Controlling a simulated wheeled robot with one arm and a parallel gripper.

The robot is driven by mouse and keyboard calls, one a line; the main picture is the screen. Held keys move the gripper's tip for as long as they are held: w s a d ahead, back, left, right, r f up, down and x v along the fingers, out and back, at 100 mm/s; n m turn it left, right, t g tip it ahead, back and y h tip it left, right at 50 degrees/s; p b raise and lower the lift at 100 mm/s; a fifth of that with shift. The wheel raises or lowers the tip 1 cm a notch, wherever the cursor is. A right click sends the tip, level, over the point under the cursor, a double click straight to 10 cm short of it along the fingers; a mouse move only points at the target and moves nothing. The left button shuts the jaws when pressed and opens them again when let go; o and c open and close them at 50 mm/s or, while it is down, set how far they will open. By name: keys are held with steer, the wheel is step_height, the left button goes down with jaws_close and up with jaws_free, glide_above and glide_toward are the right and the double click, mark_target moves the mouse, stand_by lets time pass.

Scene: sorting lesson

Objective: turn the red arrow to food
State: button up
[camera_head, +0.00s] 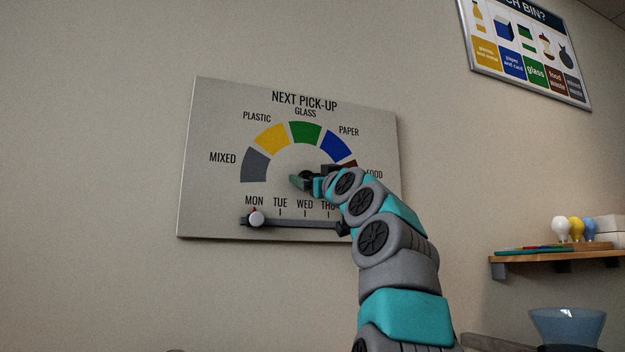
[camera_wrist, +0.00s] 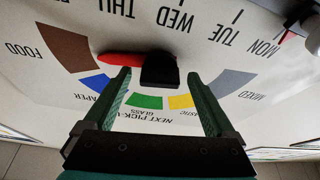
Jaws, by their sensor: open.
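The red arrow (camera_wrist: 120,59) shows in the wrist view, which sees the board upside down. It extends left from a black knob (camera_wrist: 160,68), and its tip points at the brown FOOD segment (camera_wrist: 66,52). My gripper (camera_wrist: 158,77) is open, with its green fingers to either side of the knob; I cannot tell whether they touch it. In the head view my gripper (camera_head: 309,182) is at the dial on the pick-up board (camera_head: 215,120). There the arrow and knob are hidden behind it, and the FOOD segment (camera_head: 349,163) is partly covered.
Below the dial, a slider with a white knob (camera_head: 257,218) stands under MON on a dark rail (camera_head: 295,223). A shelf (camera_head: 560,255) with bulbs and a blue bowl (camera_head: 567,325) are at the right. A bin poster (camera_head: 525,45) hangs upper right.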

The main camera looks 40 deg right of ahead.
steer(key=shift+s+f, duration=0.1)
steer(key=b+v, duration=0.3)
steer(key=v, duration=0.4)
steer(key=shift+s+b, duration=0.2)
steer(key=shift+b, duration=0.2)
steer(key=shift+a+f, duration=0.1)
